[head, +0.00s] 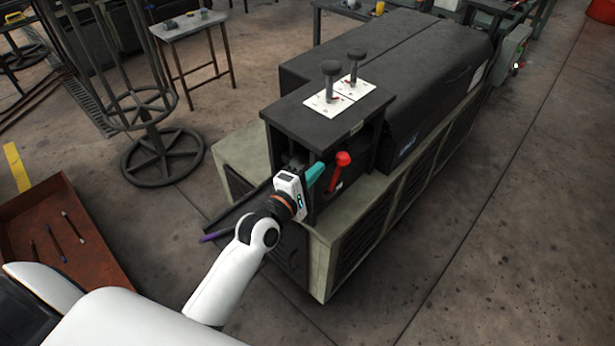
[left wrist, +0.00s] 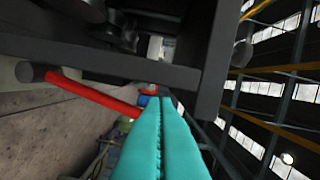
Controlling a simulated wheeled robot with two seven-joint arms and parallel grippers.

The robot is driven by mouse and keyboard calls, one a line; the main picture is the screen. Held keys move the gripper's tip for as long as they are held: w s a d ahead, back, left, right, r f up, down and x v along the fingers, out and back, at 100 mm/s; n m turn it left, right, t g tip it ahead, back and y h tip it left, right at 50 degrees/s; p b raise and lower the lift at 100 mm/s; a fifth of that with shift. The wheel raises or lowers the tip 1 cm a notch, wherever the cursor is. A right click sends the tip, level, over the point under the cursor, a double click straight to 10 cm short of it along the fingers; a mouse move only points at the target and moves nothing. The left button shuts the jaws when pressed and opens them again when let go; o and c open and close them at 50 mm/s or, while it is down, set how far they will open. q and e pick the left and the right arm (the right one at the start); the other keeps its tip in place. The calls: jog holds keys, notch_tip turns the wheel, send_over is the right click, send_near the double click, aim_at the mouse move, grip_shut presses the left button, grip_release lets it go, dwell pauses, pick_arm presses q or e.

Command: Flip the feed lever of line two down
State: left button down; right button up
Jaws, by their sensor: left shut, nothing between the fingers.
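A red lever (head: 341,163) sticks out of the open front of the dark machine, its red knob end up and a slim shaft below. My left gripper (head: 316,172) has teal fingers closed together with nothing between them; it is just left of the red lever in the head view. In the left wrist view the closed fingers (left wrist: 162,125) point forward, with a red rod (left wrist: 95,92) to their left. I cannot tell whether they touch it. Two black-knobbed levers (head: 331,72) (head: 354,60) stand upright on white plates on the machine's top. I cannot read which line each belongs to. My right gripper is out of view.
The machine's dark top panel (head: 290,113) overhangs the opening. A rust-brown tray (head: 95,275) with several thin tools lies at the lower left. A wire reel stand (head: 160,155) and a small table (head: 187,26) stand behind. The floor at right is clear.

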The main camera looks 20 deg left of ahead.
pick_arm(q)
jog(key=x, duration=0.4)
jog(key=shift+w+d, duration=0.1)
jog(key=shift+w, duration=0.3)
jog(key=shift+d, duration=0.2)
jog(key=shift+s+d+f+m, duration=0.1)
jog(key=shift+s+d+m, duration=0.05)
jog(key=shift+d+m, duration=0.15)
jog(key=shift+d+p, duration=0.1)
jog(key=shift+p, duration=0.2)
jog(key=s+d+f+m+t+h+b, duration=0.1)
jog(key=s+d+f+m+b, duration=0.3)
jog(key=d+f+m, duration=0.6)
jog(key=d+m, duration=0.1)
jog(key=m, duration=0.3)
jog(key=shift+s+d+m+h, duration=0.2)
jog(key=shift+d+m+h, duration=0.1)
jog(key=shift+d+h, duration=0.1)
